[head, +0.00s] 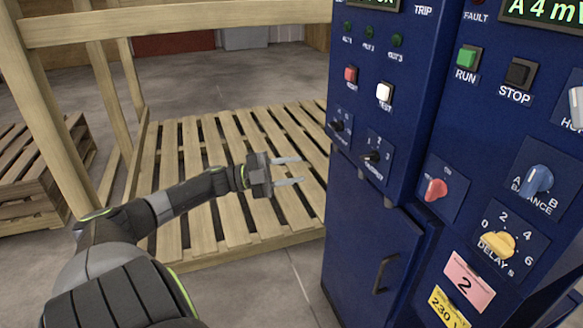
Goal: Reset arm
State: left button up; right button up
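My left gripper (288,172) is at the middle of the head view, at the end of my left arm, which comes in from the lower left. Its two fingers are apart with nothing between them. It is in front of the wooden slatted platform and to the left of the blue control cabinet (366,240), apart from the cabinet in the picture. My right gripper and arm are not in view.
The cabinet carries a red button (350,75), a white button (384,93), a green RUN button (467,57), a black STOP button (519,73) and several knobs. A slatted wooden platform (190,153) with posts stands behind my arm. Wooden pallets (35,190) are stacked at left.

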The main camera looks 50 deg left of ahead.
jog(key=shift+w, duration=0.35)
